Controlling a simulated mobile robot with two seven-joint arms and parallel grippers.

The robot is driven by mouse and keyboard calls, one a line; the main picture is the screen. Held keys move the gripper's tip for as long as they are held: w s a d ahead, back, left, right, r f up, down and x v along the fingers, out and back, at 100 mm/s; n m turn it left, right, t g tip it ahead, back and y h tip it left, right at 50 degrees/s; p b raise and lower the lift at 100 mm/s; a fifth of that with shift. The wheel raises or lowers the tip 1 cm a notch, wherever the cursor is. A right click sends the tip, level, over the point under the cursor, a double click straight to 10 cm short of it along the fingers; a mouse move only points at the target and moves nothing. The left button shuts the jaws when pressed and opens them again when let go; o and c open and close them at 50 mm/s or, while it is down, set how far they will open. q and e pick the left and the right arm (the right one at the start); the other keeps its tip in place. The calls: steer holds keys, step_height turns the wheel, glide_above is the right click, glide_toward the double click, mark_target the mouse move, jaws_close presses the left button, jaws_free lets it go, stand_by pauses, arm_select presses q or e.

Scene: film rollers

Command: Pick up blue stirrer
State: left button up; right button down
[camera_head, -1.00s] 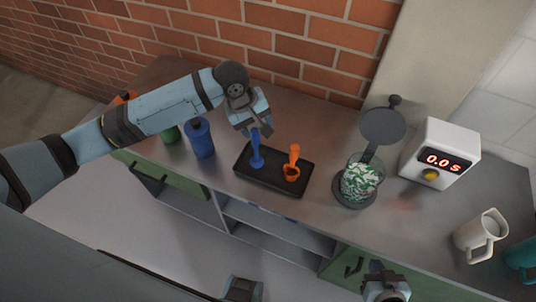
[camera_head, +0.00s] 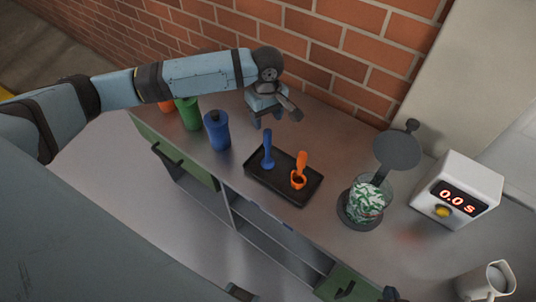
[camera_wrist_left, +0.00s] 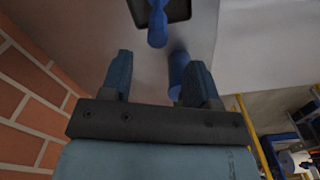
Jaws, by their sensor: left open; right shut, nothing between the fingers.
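The blue stirrer (camera_head: 268,154) stands upright, slightly tilted, at the left end of a black tray (camera_head: 297,199). In the left wrist view, its blue handle (camera_wrist_left: 157,24) shows at the top, beyond the fingertips, with the tray edge (camera_wrist_left: 181,12) behind it. My left gripper (camera_head: 266,119) is open and empty. It hangs just behind and above the stirrer in the head view, and its two fingers (camera_wrist_left: 158,75) are spread wide in the wrist view. The stirrer is not between them. My right gripper cannot be made out.
An orange stirrer (camera_head: 300,172) is in the tray's right half. Blue (camera_head: 217,132), green (camera_head: 189,113) and orange (camera_head: 165,105) bottles stand left. A glass jar (camera_head: 366,201) with green-white contents, a timer box (camera_head: 458,188) and a white pitcher (camera_head: 486,283) are right. A brick wall is behind.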

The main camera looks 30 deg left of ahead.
mark_target(268, 131)
arm_select(q)
steer(key=shift+w+d+f+p, duration=0.1)
steer(key=shift+f+p, duration=0.1)
steer(key=shift+f, duration=1.8)
steer(key=shift+d+f+p, duration=0.1)
steer(key=shift+f+p, duration=0.1)
steer(key=shift+f, duration=1.8)
steer(key=c, duration=1)
